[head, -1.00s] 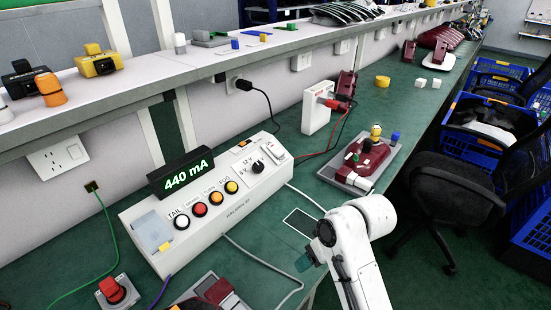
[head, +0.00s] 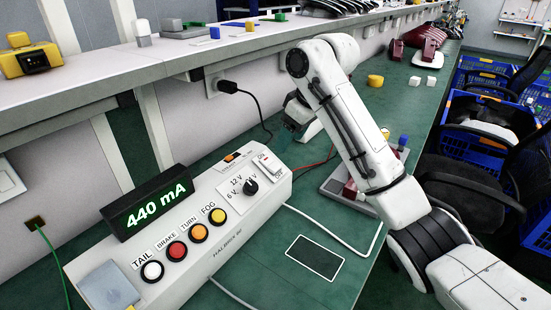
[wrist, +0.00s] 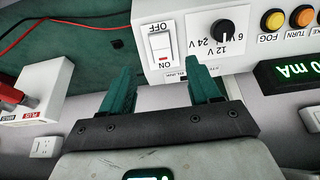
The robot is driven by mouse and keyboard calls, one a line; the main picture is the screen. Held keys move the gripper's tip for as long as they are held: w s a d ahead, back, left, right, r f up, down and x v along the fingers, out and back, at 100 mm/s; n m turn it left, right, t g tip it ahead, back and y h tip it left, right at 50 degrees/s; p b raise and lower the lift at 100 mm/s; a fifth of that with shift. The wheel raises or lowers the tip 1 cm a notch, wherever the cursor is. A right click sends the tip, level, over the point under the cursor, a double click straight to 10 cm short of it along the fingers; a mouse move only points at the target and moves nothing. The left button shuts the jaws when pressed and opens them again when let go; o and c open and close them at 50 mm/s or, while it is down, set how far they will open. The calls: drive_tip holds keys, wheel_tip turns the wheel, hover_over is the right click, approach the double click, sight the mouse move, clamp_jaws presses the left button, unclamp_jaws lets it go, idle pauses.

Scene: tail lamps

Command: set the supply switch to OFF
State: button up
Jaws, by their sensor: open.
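The supply switch is a white rocker (head: 267,164) at the far right end of the white control box (head: 195,240). In the wrist view the rocker (wrist: 161,44) shows upside down, with OFF at its upper end and ON at its lower end. A red mark shows near the ON end. The display (head: 148,203) on the box reads 440 mA. My gripper (head: 292,122) is above the bench just beyond the switch end of the box. In the wrist view my gripper (wrist: 160,72) is open and empty, its teal fingers either side of the rocker's line, apparently short of it.
A rotary knob (head: 250,186) sits beside the switch. Round TAIL, BRAKE, TURN and FOG buttons (head: 178,250) line the box front. A white supply block with red plugs (wrist: 30,95) stands left in the wrist view. A shelf (head: 190,60) runs behind.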

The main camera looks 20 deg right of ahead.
sight(276, 167)
drive_tip(key=b+x, duration=0.1)
drive_tip(key=x, duration=0.9)
drive_tip(key=shift+r, duration=0.1)
drive_tip(key=shift+c, duration=0.2)
drive_tip(key=c, duration=1)
drive_tip(key=shift+s+t+y+p, duration=0.1)
drive_tip(key=shift+t+y+p, duration=0.3)
drive_tip(key=shift+t+p, duration=0.1)
drive_tip(key=o, duration=1)
drive_tip(key=shift+o, duration=0.2)
drive_tip(key=shift+d, duration=0.1)
